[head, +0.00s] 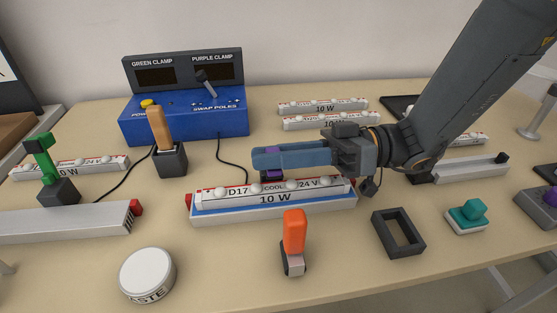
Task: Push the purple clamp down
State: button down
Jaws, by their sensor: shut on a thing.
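The purple clamp (272,176) is mostly hidden by my gripper. A dark base with purple shows just under the fingers, and a bit of purple shows between them. My gripper (266,157) comes in from the right with its blue-grey fingers level, and it is shut on the clamp. I cannot tell whether the clamp touches the strip.
A blue control box (185,125) with a lever stands at the back left. A wooden-handled tool (160,130) and a green clamp (42,158) stand left. An orange-handled tool (294,232), a white tin (147,274) and a dark frame (377,230) are in front. More strips (322,106) lie behind.

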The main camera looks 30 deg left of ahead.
jog(key=shift+s+d+f, duration=0.15)
jog(key=shift+s+f, duration=0.15)
jog(key=shift+f, duration=0.15)
jog(key=c, duration=1.6)
grip_release()
jog(key=shift+w+r, duration=0.1)
jog(key=shift+r, duration=0.05)
jog(key=shift+w+b, duration=0.15)
jog(key=shift+b, duration=0.15)
jog(key=b+v, duration=0.1)
jog(key=v, duration=0.6)
jog(key=shift+w+d+r, duration=0.1)
jog(key=shift+d, duration=0.2)
jog(key=shift+r, duration=0.1)
